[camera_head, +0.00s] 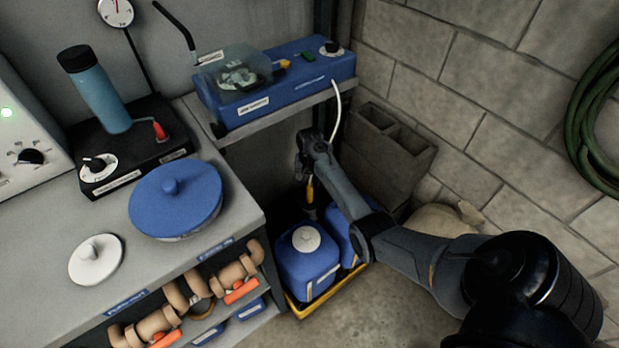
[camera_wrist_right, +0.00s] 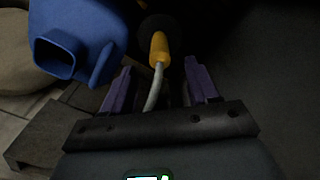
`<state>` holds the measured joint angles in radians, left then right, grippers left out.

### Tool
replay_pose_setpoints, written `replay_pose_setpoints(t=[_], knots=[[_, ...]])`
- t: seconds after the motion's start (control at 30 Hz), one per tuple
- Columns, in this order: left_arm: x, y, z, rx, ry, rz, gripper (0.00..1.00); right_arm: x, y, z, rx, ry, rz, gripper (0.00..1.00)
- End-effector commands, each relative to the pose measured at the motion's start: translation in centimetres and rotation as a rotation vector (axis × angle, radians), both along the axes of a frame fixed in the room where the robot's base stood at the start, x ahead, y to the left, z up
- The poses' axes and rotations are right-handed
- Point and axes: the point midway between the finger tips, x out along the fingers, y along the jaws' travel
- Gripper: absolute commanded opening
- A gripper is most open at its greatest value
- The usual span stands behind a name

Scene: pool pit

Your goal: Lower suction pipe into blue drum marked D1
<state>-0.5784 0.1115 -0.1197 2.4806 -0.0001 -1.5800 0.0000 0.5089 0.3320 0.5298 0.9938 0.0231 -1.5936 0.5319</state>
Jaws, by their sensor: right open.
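My right gripper (camera_head: 304,172) is open in the corner below the shelf. In the wrist view its two purple fingers (camera_wrist_right: 161,80) stand apart, with a pale hose running between them. The suction pipe's yellow part (camera_wrist_right: 158,48) lies just beyond the fingertips; in the head view it shows yellow and black (camera_head: 310,196) below the gripper. A blue drum with a white cap (camera_head: 308,267) stands below. A second blue drum (camera_head: 341,236) beside it is partly hidden by my arm. A blue drum with an open mouth (camera_wrist_right: 75,35) shows in the wrist view. I cannot read any D1 marking.
The drums stand in a yellow-edged tray (camera_head: 322,297). A blue pump unit (camera_head: 280,88) sits on the shelf above, with a white hose (camera_head: 336,110) hanging down. Hollow blocks (camera_head: 385,150) stand behind my arm. The bench (camera_head: 75,235) is at left.

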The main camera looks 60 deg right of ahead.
Motion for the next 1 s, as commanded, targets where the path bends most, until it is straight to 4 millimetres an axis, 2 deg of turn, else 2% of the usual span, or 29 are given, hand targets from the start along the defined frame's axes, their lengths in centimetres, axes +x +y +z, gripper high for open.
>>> replay_pose_setpoints(t=[0.03, 0.1, 0.4, 0.63, 0.97, 1.0], knots=[[0.0, 0.0, -1.0, 0.0, 0.0, 0.0, 0.43, 0.0, 0.0, -1.4, 0.001, 0.001, 0.0, 0.59], [0.0, 0.0, -1.6, 0.0, 0.001, 0.0, 0.43, -0.1, 0.0, -2.5, 0.001, 0.003, 0.0, 0.59], [-0.1, 0.1, -4.0, 0.005, 0.002, -0.004, 0.43, -0.1, 0.0, -6.5, -0.001, 0.002, 0.002, 0.59], [-0.1, 0.3, -4.8, 0.013, 0.002, -0.009, 0.43, -0.1, 0.0, -7.9, -0.001, 0.001, 0.002, 0.59], [-0.1, 0.3, -4.8, 0.013, 0.002, -0.009, 0.43, 0.0, 0.0, -8.0, -0.001, 0.001, 0.002, 0.59], [-0.1, 0.3, -4.8, 0.012, 0.002, -0.009, 0.43, 0.0, 0.0, -8.0, -0.001, 0.001, 0.002, 0.56]])
